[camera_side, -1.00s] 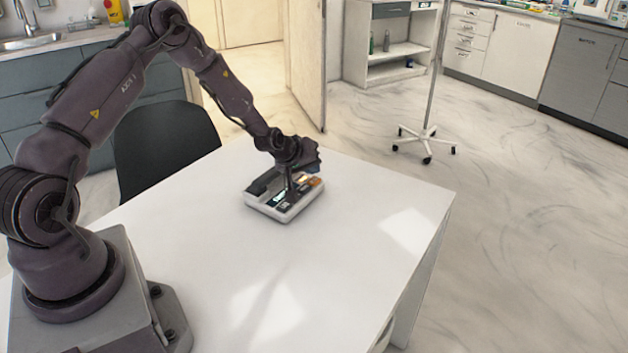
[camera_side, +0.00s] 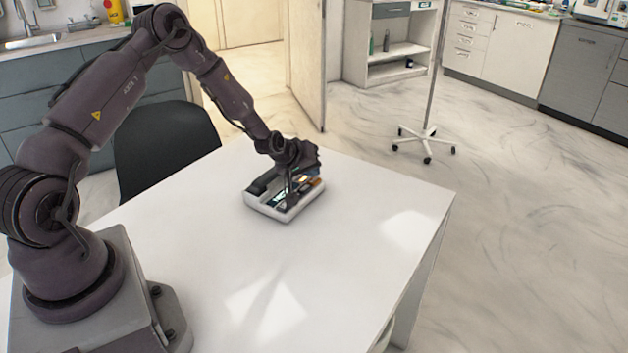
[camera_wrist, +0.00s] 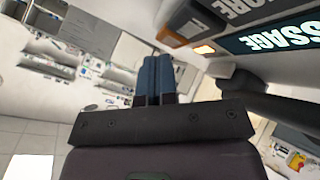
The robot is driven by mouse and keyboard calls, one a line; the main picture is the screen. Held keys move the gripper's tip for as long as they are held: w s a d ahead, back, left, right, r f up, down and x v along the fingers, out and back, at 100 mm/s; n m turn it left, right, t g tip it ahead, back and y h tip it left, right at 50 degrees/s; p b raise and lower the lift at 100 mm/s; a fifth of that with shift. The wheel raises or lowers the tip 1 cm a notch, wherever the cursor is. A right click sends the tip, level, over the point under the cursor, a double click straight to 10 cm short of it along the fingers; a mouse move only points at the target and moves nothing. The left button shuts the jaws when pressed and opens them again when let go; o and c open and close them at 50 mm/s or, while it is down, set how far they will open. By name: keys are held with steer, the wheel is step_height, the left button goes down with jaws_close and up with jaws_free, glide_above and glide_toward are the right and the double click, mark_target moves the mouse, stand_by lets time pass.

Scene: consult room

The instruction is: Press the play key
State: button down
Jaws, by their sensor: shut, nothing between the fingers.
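A white desk device (camera_side: 262,209) with a dark handset and a lit display lies on the white table. In the wrist view its lit display (camera_wrist: 275,40) shows part of the word "MESSAGE", upside down. Beside it are a dark label strip (camera_wrist: 245,10) and an orange part (camera_wrist: 178,30). My gripper (camera_side: 291,205) is over the front part of the device, pointing down. In the wrist view my gripper (camera_wrist: 155,62) has its two blue fingers together, with nothing between them. The play key cannot be made out; I cannot tell whether the fingertips touch the device.
The white table (camera_side: 340,240) is clear around the device. A black chair (camera_side: 165,145) stands behind the table's left edge. A wheeled stand (camera_side: 427,135) is on the floor beyond the table, and cabinets line the back.

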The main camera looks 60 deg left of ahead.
mark_target(312, 180)
steer(key=shift+f, duration=0.5)
stand_by(0.6)
stand_by(0.3)
steer(key=shift+r, duration=0.9)
steer(key=shift+r, duration=2.45)
